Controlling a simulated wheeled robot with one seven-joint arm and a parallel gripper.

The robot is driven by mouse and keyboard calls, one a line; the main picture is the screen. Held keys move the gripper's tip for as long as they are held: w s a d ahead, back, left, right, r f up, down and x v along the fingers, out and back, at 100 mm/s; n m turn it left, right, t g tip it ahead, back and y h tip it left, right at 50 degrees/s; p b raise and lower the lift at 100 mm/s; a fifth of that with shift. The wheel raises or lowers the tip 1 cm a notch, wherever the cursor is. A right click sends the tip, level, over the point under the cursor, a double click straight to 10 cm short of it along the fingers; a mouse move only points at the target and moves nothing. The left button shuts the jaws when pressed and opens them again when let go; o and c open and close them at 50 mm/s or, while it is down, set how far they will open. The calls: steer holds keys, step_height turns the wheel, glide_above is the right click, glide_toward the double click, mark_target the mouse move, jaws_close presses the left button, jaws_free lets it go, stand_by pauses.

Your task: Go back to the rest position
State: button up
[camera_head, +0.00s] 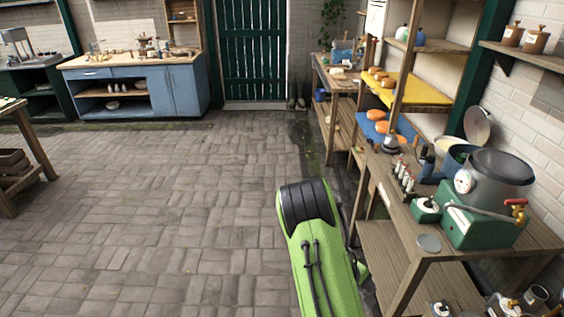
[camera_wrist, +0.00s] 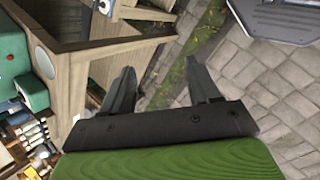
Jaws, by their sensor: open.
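My gripper (camera_wrist: 160,78) shows in the wrist view with its two dark fingers apart and nothing between them. Beyond the fingers are a wooden bench's frame on the left and the paved floor on the right. In the head view my green arm reaches up from the bottom, just left of the workbench (camera_head: 387,190). My gripper's fingers cannot be made out in that view.
The workbench carries a metal pot (camera_head: 500,172), a green machine (camera_head: 475,228) and small bottles. Shelves with orange rounds (camera_head: 388,82) stand behind it. A blue cabinet (camera_head: 185,90) stands at the back left. The paved floor (camera_head: 170,210) is open left of my arm.

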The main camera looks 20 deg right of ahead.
steer(key=w+a+r+m+t+y, duration=0.1)
steer(key=a+r+t+y, duration=0.1)
steer(key=a+r, duration=0.6)
steer(key=w+a+r+m+t+y, duration=0.15)
steer(key=a+r, duration=0.35)
steer(key=r, duration=0.5)
steer(key=s+a+r+t+y, duration=0.2)
steer(key=s+a+r+t, duration=0.2)
steer(key=s+a+r, duration=0.7)
steer(key=shift+s+a+r, duration=0.3)
steer(key=shift+s+r, duration=0.15)
steer(key=shift+s, duration=0.75)
